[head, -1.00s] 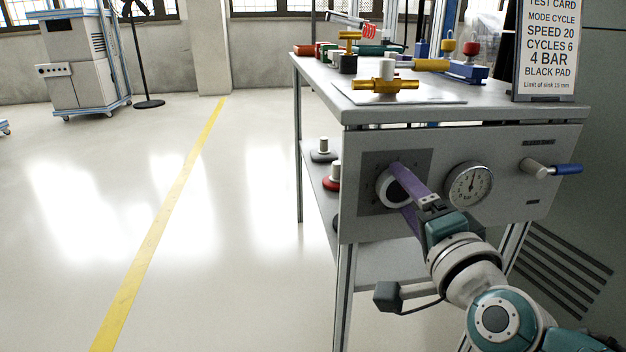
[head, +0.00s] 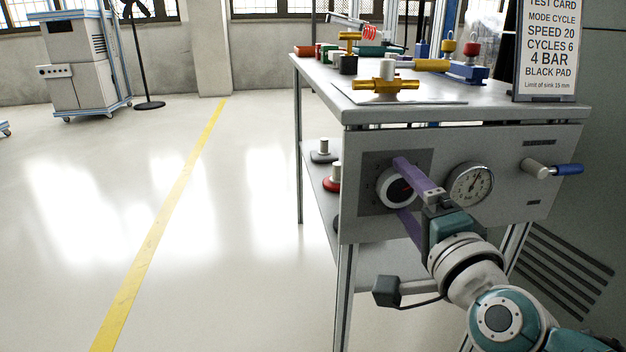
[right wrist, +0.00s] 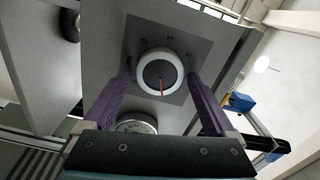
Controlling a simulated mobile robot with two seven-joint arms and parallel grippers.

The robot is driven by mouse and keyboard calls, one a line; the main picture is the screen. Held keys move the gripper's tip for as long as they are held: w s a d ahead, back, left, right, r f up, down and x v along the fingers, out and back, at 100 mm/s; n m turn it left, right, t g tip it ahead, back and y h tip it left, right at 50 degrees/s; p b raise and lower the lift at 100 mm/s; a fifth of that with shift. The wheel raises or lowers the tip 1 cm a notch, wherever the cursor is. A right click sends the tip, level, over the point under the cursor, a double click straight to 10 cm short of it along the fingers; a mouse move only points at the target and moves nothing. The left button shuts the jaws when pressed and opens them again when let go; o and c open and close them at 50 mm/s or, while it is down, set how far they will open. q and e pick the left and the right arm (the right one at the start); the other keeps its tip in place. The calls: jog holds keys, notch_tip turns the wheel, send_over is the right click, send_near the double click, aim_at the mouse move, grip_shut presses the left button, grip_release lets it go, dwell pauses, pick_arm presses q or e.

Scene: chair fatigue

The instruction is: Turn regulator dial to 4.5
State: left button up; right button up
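The regulator dial (head: 384,190), a white ring with a dark face and a red pointer line, sits on a dark square plate on the bench's front panel. It also shows in the right wrist view (right wrist: 145,60), where its red line points toward the bottom of the picture. My right gripper (head: 401,188) has its two purple fingers on either side of the dial, with gaps between fingers and ring in the right wrist view (right wrist: 160,72). It is open. A round gauge (head: 470,184) with a dark needle is right of the dial. My left gripper is out of view.
A blue-handled lever (head: 566,169) sticks out at the panel's right. Brass fittings (head: 385,85) and other parts stand on the bench top (head: 480,108). A test card (head: 548,45) reads 4 BAR.

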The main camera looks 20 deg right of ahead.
jog(key=shift+o, duration=0.5)
jog(key=shift+s, duration=0.1)
jog(key=shift+s+a, duration=0.15)
jog(key=shift+s, duration=0.2)
jog(key=p+v, duration=0.2)
jog(key=v, duration=0.7)
